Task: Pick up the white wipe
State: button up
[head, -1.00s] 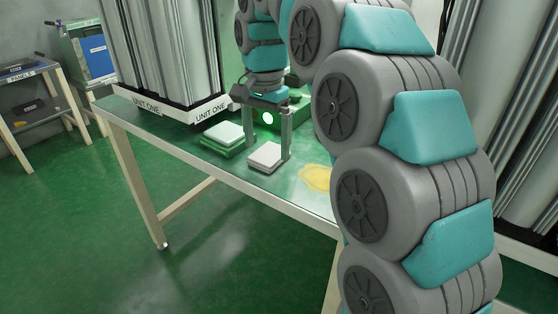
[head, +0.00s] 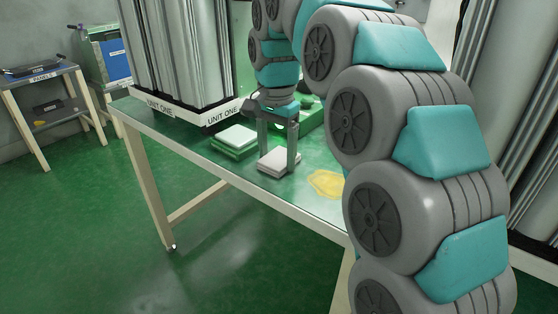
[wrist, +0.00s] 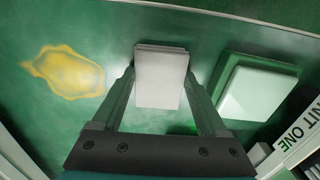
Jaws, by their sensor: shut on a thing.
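The white wipe (head: 279,161) is a folded, square, pale pad on the green table top near its front edge. In the wrist view the wipe (wrist: 161,78) lies between the fingertips of my gripper (wrist: 160,82). In the head view my gripper (head: 278,155) points down, with one finger on each side of the wipe. The fingers are shut on the wipe's sides. I cannot tell whether the wipe is clear of the table. The far finger is partly hidden in the head view.
A green block with a white top (head: 234,140) sits left of the wipe. A yellow spill (head: 326,183) lies on the table to the right. The tall column marked UNIT ONE (head: 180,60) stands behind at left. A green device is partly hidden behind my gripper.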

aim_at(277, 159)
jog(key=shift+r, duration=0.15)
jog(key=shift+c, duration=0.3)
jog(key=shift+r, duration=1.55)
jog(key=s+d+r+b, duration=0.1)
jog(key=s+b, duration=0.1)
jog(key=s, duration=1.4)
jog(key=shift+r, duration=0.3)
jog(key=o, duration=0.8)
jog(key=c, duration=0.7)
